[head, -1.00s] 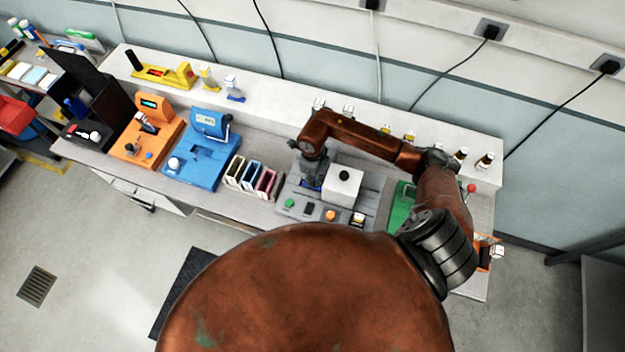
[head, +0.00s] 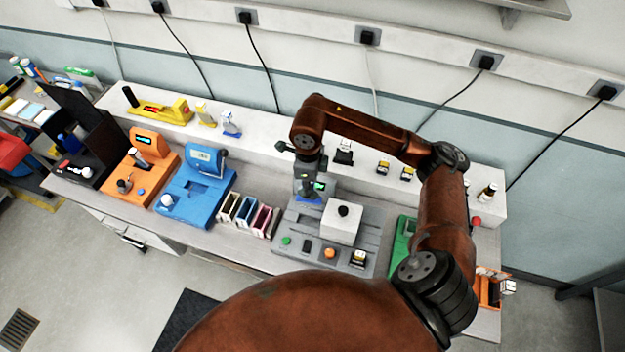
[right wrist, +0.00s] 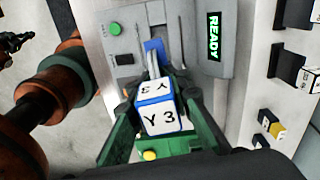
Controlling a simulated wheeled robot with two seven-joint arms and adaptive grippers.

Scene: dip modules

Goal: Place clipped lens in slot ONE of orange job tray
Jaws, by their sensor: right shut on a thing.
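My right gripper (head: 305,190) is over the back left of a grey machine (head: 290,238). In the right wrist view its green fingers (right wrist: 160,115) are shut on a white block with blue edges marked "Y 3" (right wrist: 160,118), which I take to be the clipped lens. A thin pale stem reaches from the block towards a blue patch on the machine; I cannot tell whether they touch. The lens itself is not clear. The orange job tray (head: 488,291) is at the right end of the bench, partly behind my right arm. Its slots cannot be made out. My left gripper is not in view.
The machine carries a white block with a black knob (head: 342,224) and a lit READY screen (right wrist: 214,36). A green device (head: 402,240) stands between machine and tray. Coloured holders (head: 248,215), a blue device (head: 195,188) and an orange device (head: 142,172) stand left.

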